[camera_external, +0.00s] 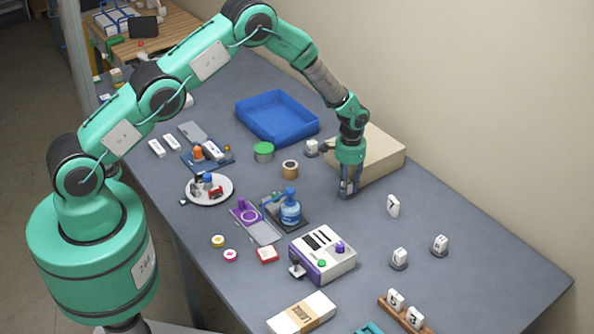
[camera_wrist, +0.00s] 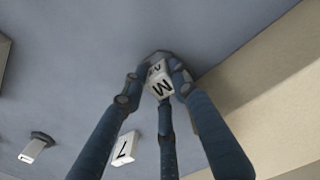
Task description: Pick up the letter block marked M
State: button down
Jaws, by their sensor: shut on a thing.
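The white letter block marked M (camera_wrist: 161,88) sits between the blue fingertips of my gripper (camera_wrist: 157,76) in the wrist view, with its M face toward the camera. My gripper is shut on it. A grey stand (camera_wrist: 158,56) shows just beyond the block; whether the block still touches it I cannot tell. In the external view my gripper (camera_external: 348,189) points down, low over the table beside the cardboard box, and its fingers hide the block.
The cardboard box (camera_external: 381,152) is close behind my gripper. A white block marked 7 (camera_external: 393,206) is to the right, also in the wrist view (camera_wrist: 124,148). A blue tray (camera_external: 277,118), blue bottle (camera_external: 290,208) and white-purple device (camera_external: 323,254) stand around.

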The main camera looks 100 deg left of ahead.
jog(key=shift+r, duration=0.1)
jog(key=shift+r+b, duration=0.3)
jog(key=shift+r, duration=4.6)
